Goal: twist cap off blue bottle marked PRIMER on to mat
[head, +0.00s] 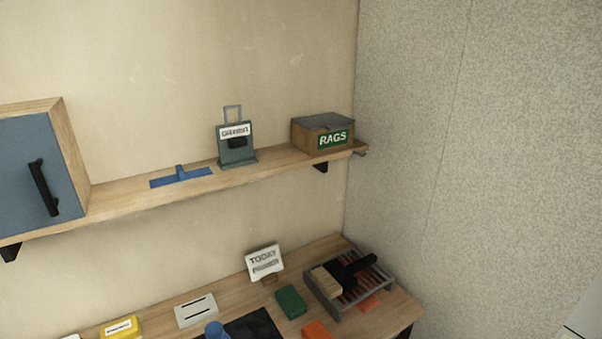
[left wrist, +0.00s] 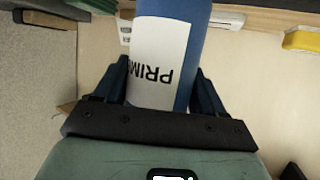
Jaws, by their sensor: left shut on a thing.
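My left gripper (left wrist: 160,78) is shut on the blue bottle (left wrist: 200,25), its fingers on either side of the body. The white label on the bottle faces the left wrist camera and reads "PRIM", upside down, with the rest turned out of sight. The bottle's far end runs out of the top of that view. In the head view a blue rounded top (head: 215,329) shows at the bottom edge, beside the dark mat (head: 255,325). I cannot tell the cap apart from the bottle there. Neither gripper shows in the head view.
On the bench are a yellow labelled block (head: 121,328), a white slotted box (head: 196,312), a green block (head: 291,302), a sign (head: 265,262) and a rack (head: 346,312) with a brush. The shelf above (head: 120,204) holds a rags box (head: 322,137).

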